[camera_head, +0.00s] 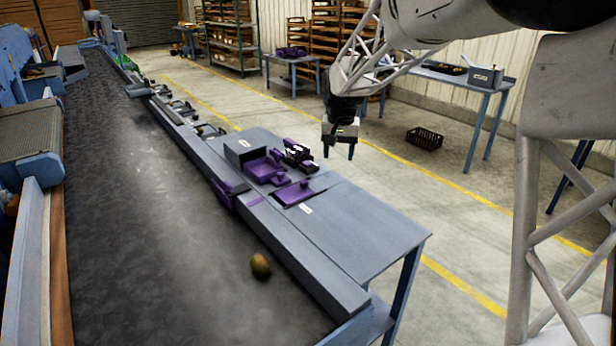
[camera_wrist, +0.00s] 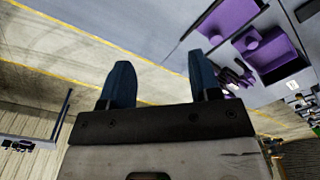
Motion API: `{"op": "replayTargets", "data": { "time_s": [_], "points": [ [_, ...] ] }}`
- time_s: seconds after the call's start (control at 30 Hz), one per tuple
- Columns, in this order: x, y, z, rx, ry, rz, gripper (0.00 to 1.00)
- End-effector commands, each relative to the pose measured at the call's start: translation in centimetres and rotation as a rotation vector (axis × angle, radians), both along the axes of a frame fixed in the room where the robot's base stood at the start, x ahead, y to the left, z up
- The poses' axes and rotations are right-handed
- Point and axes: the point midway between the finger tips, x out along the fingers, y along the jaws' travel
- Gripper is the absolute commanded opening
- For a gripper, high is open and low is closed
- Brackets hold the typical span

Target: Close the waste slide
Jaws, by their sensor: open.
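A purple plate with a small raised knob (camera_head: 297,193) lies on the grey side table (camera_head: 375,230) beside the conveyor; it may be the waste slide, but its label is too small to read. Behind it are a purple tray-like part (camera_head: 263,170) and a black and purple mechanism (camera_head: 297,155). My gripper (camera_head: 338,152) is open and empty, pointing down beyond the table's far right edge, apart from the purple parts. In the wrist view, my gripper's two blue fingers (camera_wrist: 158,62) are spread, with the purple plate (camera_wrist: 228,20) and tray (camera_wrist: 272,50) to their right.
A dark conveyor belt (camera_head: 160,200) runs along the left with one potato (camera_head: 261,265) on it. A purple flap (camera_head: 222,195) stands at the belt's edge. A black crate (camera_head: 424,138) lies on the floor. The front of the side table is clear.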

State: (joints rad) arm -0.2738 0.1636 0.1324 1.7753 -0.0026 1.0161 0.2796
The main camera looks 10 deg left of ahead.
Motion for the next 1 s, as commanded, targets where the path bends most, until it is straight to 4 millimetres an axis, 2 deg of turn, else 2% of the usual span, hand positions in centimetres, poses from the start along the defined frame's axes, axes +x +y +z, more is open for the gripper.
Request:
{"op": "replayTargets", "data": {
  "time_s": [0.2,0.5,0.7,1.0],
  "points": [
    [4.3,4.0,-3.0,-0.004,0.021,0.004,0.57],
    [8.9,9.1,-7.2,-0.01,0.044,0.004,0.57],
    [10.4,10.9,-8.7,-0.012,0.051,0.005,0.57],
    [10.7,11.3,-9.1,-0.013,0.053,0.004,0.57]
  ]
}}
